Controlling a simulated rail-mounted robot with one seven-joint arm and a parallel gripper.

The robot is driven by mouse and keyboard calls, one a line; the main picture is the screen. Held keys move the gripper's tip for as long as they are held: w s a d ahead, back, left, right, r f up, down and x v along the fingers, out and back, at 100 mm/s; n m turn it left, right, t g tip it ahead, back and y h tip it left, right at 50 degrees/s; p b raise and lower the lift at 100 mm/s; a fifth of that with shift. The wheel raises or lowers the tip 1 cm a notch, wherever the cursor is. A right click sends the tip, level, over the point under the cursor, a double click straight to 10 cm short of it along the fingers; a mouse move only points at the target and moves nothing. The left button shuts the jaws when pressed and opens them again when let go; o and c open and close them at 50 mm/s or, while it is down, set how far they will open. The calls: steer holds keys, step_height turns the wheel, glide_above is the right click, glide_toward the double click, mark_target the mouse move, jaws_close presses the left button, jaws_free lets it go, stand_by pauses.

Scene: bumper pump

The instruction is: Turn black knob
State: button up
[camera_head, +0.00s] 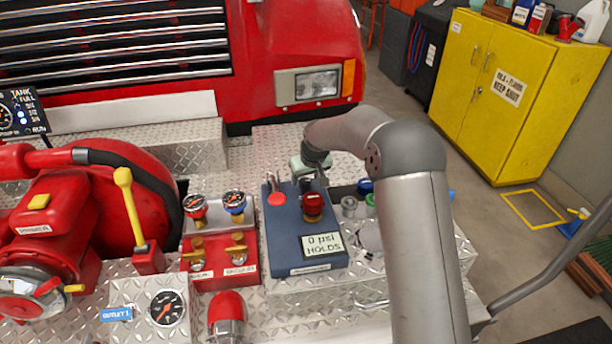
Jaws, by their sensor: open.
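A blue control box (290,255) stands on the diamond-plate bumper. Its display (322,245) reads "0 psi HOLDS". A red-tipped lever (276,197) is at its upper left and a dark red round part (313,205) is near its middle. My gripper (312,184) points down over the far end of the box, just behind the red part. The jaws are open, though the fingertips are small and partly hidden. I cannot clearly pick out a black knob; the gripper covers that end of the box.
Left of the box are a red valve block (225,275) with brass handles, two gauges and a red pump (60,215). Small fittings (350,206) stand right of the box, partly behind my arm. The red truck front (300,50) rises behind. A yellow cabinet (515,90) stands farther back.

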steer(key=shift+w+f, duration=0.15)
steer(key=shift+f, duration=0.25)
steer(key=c, duration=1)
steer(key=shift+o, duration=0.2)
steer(key=shift+a, duration=0.1)
